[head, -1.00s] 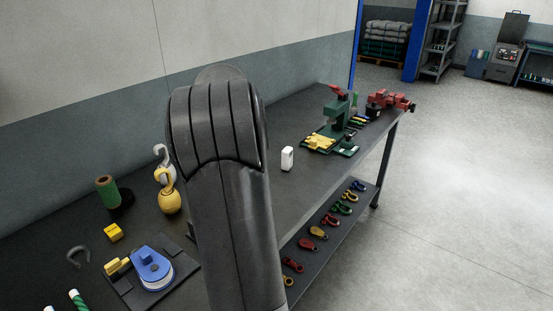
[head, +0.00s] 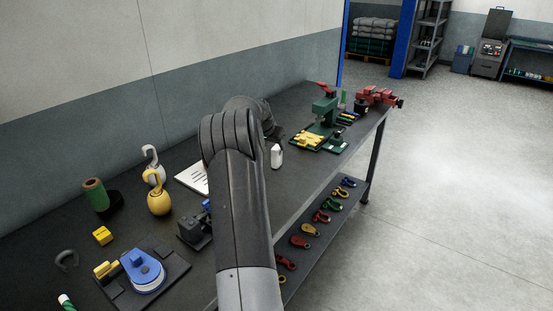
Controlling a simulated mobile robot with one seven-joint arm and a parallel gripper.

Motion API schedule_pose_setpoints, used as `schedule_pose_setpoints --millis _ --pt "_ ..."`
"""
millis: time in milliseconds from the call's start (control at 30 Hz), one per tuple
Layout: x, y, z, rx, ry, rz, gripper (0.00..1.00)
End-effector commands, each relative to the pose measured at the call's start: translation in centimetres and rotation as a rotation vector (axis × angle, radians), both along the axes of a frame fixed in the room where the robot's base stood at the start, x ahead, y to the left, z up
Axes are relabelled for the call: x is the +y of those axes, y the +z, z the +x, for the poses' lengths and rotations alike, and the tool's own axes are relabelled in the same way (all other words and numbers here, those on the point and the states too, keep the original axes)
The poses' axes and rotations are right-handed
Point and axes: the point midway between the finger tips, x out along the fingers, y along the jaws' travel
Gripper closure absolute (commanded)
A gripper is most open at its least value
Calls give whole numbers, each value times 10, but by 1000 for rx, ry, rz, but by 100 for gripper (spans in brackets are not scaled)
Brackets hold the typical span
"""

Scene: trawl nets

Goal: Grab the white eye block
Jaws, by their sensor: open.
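A small white block (head: 277,157) stands upright on the dark workbench (head: 310,178) in the head view, just right of my arm. It is too small to make out an eye on it. A pale block with a grey hook (head: 151,160) stands further left, partly behind a yellow hook block (head: 159,201). My arm fills the middle of the view, and its dark far links reach close to the small white block in the picture. The jaws of my gripper cannot be made out; they are hidden behind my arm.
A green press (head: 323,112) and a red vise (head: 377,97) stand at the far right end. Coloured shackles (head: 322,216) lie on the lower shelf.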

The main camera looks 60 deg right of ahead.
Motion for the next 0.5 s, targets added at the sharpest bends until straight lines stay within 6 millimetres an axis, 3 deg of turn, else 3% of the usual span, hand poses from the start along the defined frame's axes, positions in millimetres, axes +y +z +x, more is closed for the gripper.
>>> schedule_pose_setpoints --millis 300,500 --pt "-22 -34 1 1 -1 2 44" --pt "-28 -42 3 0 0 0 44"
